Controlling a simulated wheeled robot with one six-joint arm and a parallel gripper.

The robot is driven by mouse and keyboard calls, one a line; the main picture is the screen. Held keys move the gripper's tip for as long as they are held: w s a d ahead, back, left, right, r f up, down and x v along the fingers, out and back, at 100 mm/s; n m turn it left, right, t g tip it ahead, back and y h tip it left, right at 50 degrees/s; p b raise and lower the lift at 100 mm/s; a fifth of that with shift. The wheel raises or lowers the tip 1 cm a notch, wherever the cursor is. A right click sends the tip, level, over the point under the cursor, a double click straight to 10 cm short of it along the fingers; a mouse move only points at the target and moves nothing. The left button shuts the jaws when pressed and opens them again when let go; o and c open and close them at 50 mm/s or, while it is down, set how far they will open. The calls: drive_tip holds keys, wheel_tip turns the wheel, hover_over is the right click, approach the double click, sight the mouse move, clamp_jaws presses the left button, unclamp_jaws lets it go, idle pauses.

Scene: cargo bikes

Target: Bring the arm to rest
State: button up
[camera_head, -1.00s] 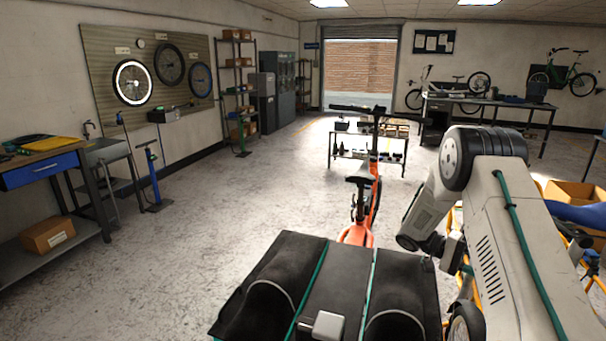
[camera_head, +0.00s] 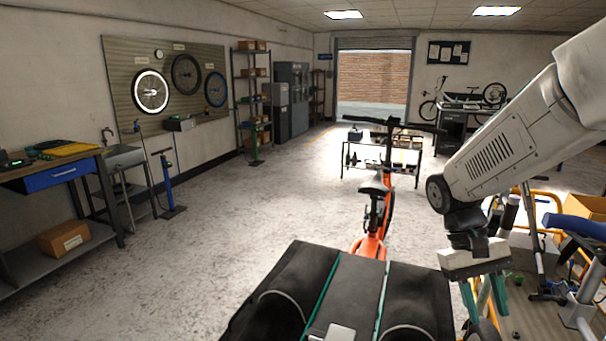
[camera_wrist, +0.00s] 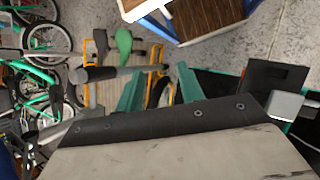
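My arm is raised at the right of the head view, its forearm slanting down to the left. My gripper (camera_head: 484,302) hangs below it, pointing down, with its two teal fingers apart and nothing held between them. The wrist view also shows the teal fingers (camera_wrist: 158,90) spread, with a wheel and yellow frame parts in the background.
An orange bike (camera_head: 372,245) stands ahead, near a low rack (camera_head: 385,165). A workbench (camera_head: 62,172) with a blue drawer and a blue floor pump (camera_head: 167,183) are at the left. Floor at centre left is clear.

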drive_tip(key=s+a+r+n+t+y, duration=0.2)
drive_tip(key=s+a+r+t, duration=0.5)
drive_tip(key=s, duration=0.4)
drive_tip(key=shift+s+a+r+t, duration=0.3)
drive_tip(key=shift+s+a+r, duration=0.15)
drive_tip(key=shift+a, duration=0.8)
drive_tip(key=shift+d, duration=0.15)
